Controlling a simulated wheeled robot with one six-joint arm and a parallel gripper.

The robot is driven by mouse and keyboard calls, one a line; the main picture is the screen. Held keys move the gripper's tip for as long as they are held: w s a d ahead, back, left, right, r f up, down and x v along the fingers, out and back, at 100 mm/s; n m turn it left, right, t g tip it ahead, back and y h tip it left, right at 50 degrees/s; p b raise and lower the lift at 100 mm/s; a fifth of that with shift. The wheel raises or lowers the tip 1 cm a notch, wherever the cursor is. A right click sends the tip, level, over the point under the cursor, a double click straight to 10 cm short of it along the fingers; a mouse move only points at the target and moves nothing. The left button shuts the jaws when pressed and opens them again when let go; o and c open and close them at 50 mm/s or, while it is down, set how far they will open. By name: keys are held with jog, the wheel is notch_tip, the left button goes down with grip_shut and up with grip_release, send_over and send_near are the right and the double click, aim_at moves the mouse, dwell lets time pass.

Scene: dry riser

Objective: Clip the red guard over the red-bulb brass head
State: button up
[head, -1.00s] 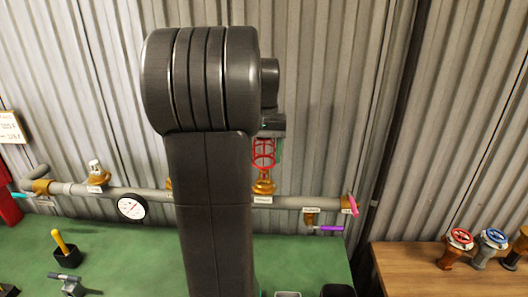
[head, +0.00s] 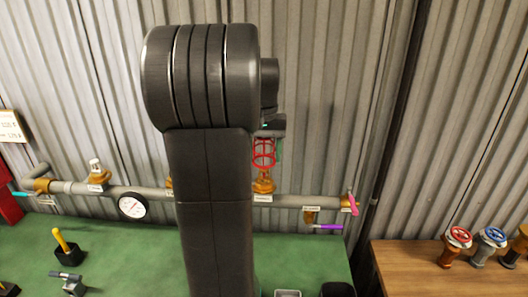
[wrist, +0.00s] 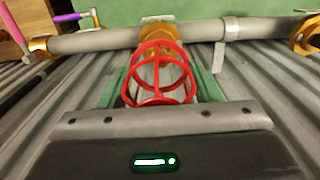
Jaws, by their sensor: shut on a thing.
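The red guard (head: 264,151) is an open wire cage. It hangs upright at the pipe, directly above a brass head (head: 264,184), with its lower end at or around the top of that head. In the wrist view the guard (wrist: 160,82) is between the green fingers of my gripper (wrist: 163,72), which is shut on it. The brass head (wrist: 160,45) shows at the guard's far end. I cannot tell whether the guard is seated on it. A bulb is not clearly visible inside the cage. My arm hides part of the pipe in the head view.
A grey pipe (head: 290,201) runs along the corrugated wall, with a gauge (head: 132,207), another brass fitting (head: 97,181) and a purple-handled valve (head: 326,227). A green bench (head: 130,255) lies below. A wooden table (head: 410,262) at right holds red and blue-topped fittings (head: 460,240).

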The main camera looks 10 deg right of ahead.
aim_at(264, 173)
jog(key=shift+f+b, duration=1.7)
jog(key=shift+f, duration=1.35)
jog(key=shift+f+b, duration=0.75)
jog(key=shift+f, duration=0.3)
jog(key=shift+r+p, duration=0.65)
jog(key=shift+p, duration=0.1)
jog(key=shift+s+a+r+p, duration=0.1)
jog(key=shift+s+r+p, duration=0.05)
jog(key=shift+r+p, duration=2.55)
jog(key=shift+r, duration=0.3)
jog(key=shift+f+b, duration=0.9)
jog(key=shift+f, duration=0.95)
